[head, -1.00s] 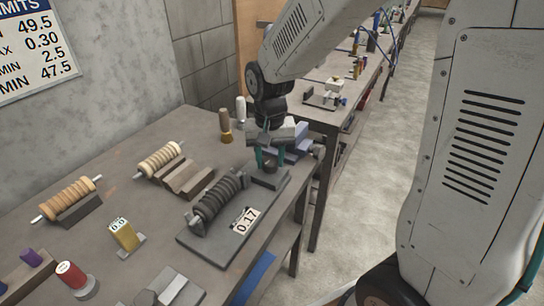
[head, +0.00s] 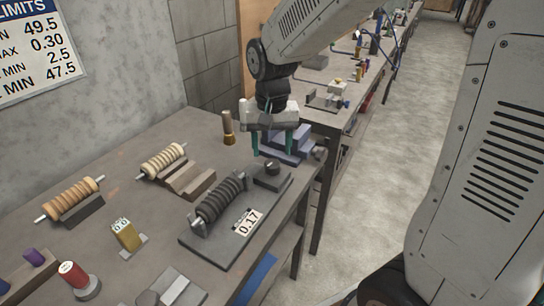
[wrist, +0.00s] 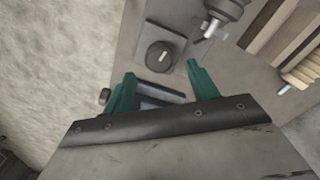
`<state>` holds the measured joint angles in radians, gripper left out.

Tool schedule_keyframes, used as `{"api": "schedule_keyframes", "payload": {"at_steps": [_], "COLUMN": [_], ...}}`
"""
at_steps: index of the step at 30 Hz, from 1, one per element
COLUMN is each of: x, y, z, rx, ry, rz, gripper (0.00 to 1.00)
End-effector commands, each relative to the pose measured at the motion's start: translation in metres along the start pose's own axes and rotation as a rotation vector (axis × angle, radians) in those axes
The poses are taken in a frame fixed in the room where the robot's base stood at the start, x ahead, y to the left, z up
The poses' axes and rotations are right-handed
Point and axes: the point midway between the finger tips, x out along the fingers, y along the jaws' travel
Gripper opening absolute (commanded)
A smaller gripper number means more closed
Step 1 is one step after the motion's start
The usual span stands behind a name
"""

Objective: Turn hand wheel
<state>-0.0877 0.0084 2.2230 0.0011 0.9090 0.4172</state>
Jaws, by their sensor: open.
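The hand wheel appears to be the small dark round knob (head: 272,166) on a raised block at the far right end of a grey fixture plate (head: 222,258). In the wrist view the knob (wrist: 160,56) lies just beyond my fingertips. My gripper (head: 272,153) is open, with two teal fingers pointing down above and behind the knob. Nothing is between the fingers, and they look clear of it.
Blue-grey stepped blocks (head: 290,145) stand behind my gripper. Wooden ribbed rollers (head: 70,198), a yellow gauge (head: 126,235) and a red spool (head: 72,273) stand further left. The bench's right edge is close to the plate.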

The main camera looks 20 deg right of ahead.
Motion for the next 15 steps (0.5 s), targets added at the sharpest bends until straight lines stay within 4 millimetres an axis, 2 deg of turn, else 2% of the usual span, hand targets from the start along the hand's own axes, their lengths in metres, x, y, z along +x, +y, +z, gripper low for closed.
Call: {"api": "schedule_keyframes", "payload": {"at_steps": [3,6,15], "x": [-0.019,-0.028,-0.032], "y": [-0.001,-0.001,0.000], "z": [-0.001,0.000,0.000], "rx": [0.000,0.000,0.000], "ry": [0.002,0.000,-0.001], "rz": [-0.001,-0.001,0.000], "gripper": [0.59,0.59,0.59]}}
